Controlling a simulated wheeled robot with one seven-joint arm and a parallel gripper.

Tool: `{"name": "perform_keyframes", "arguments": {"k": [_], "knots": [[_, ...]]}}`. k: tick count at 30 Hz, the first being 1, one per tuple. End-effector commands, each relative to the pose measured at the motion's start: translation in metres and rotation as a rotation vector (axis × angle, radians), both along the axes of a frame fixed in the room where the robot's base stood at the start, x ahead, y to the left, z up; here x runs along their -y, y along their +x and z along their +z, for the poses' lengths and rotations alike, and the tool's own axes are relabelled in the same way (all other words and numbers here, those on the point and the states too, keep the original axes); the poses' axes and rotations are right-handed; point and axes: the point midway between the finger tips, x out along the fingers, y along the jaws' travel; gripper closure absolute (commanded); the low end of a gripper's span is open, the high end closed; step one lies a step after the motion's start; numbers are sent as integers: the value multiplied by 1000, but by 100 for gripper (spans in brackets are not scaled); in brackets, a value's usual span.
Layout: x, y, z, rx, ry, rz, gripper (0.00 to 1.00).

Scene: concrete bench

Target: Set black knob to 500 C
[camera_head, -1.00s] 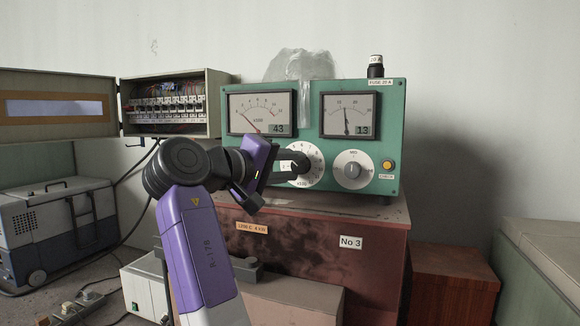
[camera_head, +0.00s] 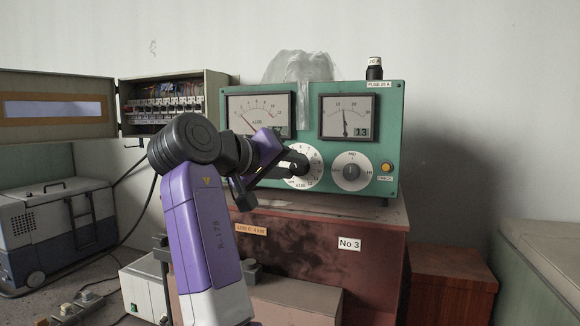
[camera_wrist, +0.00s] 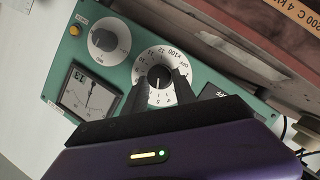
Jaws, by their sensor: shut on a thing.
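The black knob (camera_wrist: 159,74) sits at the centre of a round white dial (camera_wrist: 147,62) on the green instrument panel (camera_head: 393,140). The numbers around the dial run up to 12, with OFF and x100 marks. My gripper (camera_wrist: 159,88) is shut on the knob, one dark finger on each side. In the wrist view the knob's white line points down toward the low-middle numbers between the fingers; I cannot tell the exact number. In the head view my gripper (camera_head: 296,163) reaches the dial from the left and hides much of the knob.
A second knob (camera_head: 351,172) with a grey centre and a yellow button (camera_head: 387,166) are to the right. Two needle meters, left (camera_head: 258,112) and right (camera_head: 347,117), sit above. An open fuse box (camera_head: 170,105) stands at the left. A black fuse cap (camera_head: 375,68) is on top.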

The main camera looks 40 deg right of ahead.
Motion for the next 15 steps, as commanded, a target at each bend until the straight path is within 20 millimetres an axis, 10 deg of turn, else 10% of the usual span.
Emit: {"name": "perform_keyframes", "arguments": {"k": [6, 7, 9, 15], "knots": [[1, -1, -3, -4, 4, -4, 100], [1, -1, -3, -4, 4, -4, 61], [1, -1, -2, -4, 3, -4, 48], [1, 0, -1, -3, 1, -2, 45]]}}
